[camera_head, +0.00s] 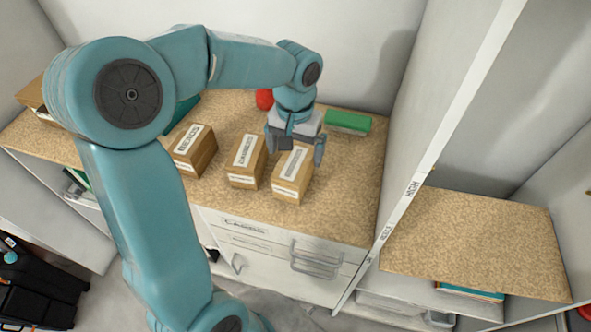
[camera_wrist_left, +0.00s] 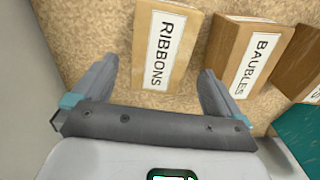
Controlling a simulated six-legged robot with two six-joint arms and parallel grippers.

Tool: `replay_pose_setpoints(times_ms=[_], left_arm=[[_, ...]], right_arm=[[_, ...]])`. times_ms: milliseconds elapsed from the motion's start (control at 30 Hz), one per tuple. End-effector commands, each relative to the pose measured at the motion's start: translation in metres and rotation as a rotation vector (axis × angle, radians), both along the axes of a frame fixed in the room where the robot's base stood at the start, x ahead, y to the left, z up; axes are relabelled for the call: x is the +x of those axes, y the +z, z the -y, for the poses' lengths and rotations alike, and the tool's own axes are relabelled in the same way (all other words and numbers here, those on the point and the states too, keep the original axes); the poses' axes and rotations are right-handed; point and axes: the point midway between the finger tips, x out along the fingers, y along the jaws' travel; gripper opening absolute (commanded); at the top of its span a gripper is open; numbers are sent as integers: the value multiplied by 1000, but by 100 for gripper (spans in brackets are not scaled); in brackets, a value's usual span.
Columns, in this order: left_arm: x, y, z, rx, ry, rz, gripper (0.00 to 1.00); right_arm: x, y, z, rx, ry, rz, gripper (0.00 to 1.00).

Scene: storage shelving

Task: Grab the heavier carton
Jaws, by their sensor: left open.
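Three tan cartons with white labels stand in a row on the cork-topped counter (camera_head: 345,205). The right carton (camera_head: 292,188) reads RIBBONS in the left wrist view (camera_wrist_left: 160,45). The middle carton (camera_head: 243,170) reads BAUBLES there (camera_wrist_left: 250,55). The left carton (camera_head: 193,150) appears to read BEADS; part of a browner carton shows at the wrist view's right edge (camera_wrist_left: 300,65). My left gripper (camera_head: 294,150) is open and empty over the RIBBONS carton, which shows between and beyond its fingers in the wrist view (camera_wrist_left: 155,75). Their weights cannot be seen.
A green box (camera_head: 348,122) and a red object (camera_head: 264,98) stand behind the cartons. An open cardboard box (camera_head: 32,95) is at the far left. A white upright panel (camera_head: 420,175) bounds the counter on the right. Drawers with handles (camera_head: 315,258) are below.

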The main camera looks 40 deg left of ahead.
Motion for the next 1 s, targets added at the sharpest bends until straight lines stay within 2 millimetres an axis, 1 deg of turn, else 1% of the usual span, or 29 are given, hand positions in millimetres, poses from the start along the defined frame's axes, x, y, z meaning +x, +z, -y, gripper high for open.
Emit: replay_pose_setpoints(times_ms=[33, 100, 267, 467, 500, 600, 700, 867, 900, 967, 1000], left_arm=[[-1, -9, 0, 0, 0, -4, 100], [0, -18, -1, 1, 0, -3, 100], [0, -28, -1, 1, 0, -1, 100], [-4, -58, 4, -1, -1, -5, 100], [-3, -65, 3, 0, 0, -4, 100], [-3, -75, 2, -1, 1, -2, 100], [-2, -79, 2, -1, 0, 0, 100], [-2, -78, 2, -1, 0, 1, 100], [-2, -78, 2, -1, 0, 1, 87], [-2, -78, 2, -1, 0, 1, 67], [-2, -78, 2, -1, 0, 1, 54]], right_arm=[[0, 1, 0, 0, 0, 0, 43], [0, 1, 0, 0, 0, 0, 43], [0, 2, 0, 0, 0, 0, 43], [0, 11, 0, 0, 0, 0, 43], [0, 10, 0, 0, 0, 0, 43], [0, 11, 0, 0, 0, 0, 43], [0, 11, 0, 0, 0, 0, 43], [0, 10, 0, 0, 0, 0, 43], [0, 10, 0, 0, 0, 0, 43], [0, 10, 0, 0, 0, 0, 43], [0, 10, 0, 0, 0, 0, 43]])
